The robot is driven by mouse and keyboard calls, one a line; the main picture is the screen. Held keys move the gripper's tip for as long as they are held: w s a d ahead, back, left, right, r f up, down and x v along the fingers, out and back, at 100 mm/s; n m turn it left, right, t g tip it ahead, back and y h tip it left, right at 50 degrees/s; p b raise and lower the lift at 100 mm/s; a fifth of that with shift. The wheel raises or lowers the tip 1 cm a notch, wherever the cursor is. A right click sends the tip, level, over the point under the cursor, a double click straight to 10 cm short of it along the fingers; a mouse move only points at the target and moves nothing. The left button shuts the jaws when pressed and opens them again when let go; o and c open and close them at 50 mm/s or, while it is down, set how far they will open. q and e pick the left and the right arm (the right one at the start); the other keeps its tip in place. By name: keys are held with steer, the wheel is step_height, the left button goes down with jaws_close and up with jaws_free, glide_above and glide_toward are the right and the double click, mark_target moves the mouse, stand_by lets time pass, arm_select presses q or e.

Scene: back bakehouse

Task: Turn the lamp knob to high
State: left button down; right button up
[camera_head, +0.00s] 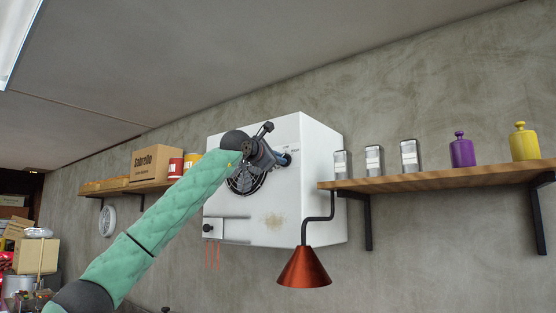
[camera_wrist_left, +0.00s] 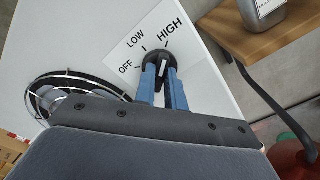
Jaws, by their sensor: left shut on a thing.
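The lamp knob (camera_wrist_left: 156,60) is black with a white pointer line, set on a white label plate (camera_wrist_left: 120,55) marked OFF, LOW and HIGH. In the left wrist view, its pointer line appears to point up toward the HIGH tick. My left gripper (camera_wrist_left: 161,78) is shut on the knob, its two blue fingers on either side of it. In the head view, my left gripper (camera_head: 284,160) is at the front of the white wall box (camera_head: 322,200), and the knob is mostly hidden. A copper cone lamp (camera_head: 304,270) hangs below the box's right side. My right gripper is out of view.
A round fan grille (camera_head: 245,182) lies left of the knob. A wooden shelf (camera_head: 440,178) with jars and weight-like bottles is close at the right. Another shelf (camera_head: 150,187) with a cardboard box (camera_head: 155,163) and tins is at the left.

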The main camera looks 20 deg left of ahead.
arm_select(q)
steer(key=shift+f+m, duration=0.1)
steer(key=shift+m, duration=0.3)
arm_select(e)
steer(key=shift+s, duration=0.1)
arm_select(q)
steer(key=c, duration=1.5)
jaws_free()
steer(key=shift+w, duration=0.1)
steer(key=shift+o, duration=0.2)
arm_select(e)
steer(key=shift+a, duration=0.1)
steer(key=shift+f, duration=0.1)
arm_select(q)
steer(key=b+v, duration=0.4)
steer(key=v, duration=0.3)
steer(key=shift+s+a, duration=0.2)
steer(key=shift+s, duration=0.15)
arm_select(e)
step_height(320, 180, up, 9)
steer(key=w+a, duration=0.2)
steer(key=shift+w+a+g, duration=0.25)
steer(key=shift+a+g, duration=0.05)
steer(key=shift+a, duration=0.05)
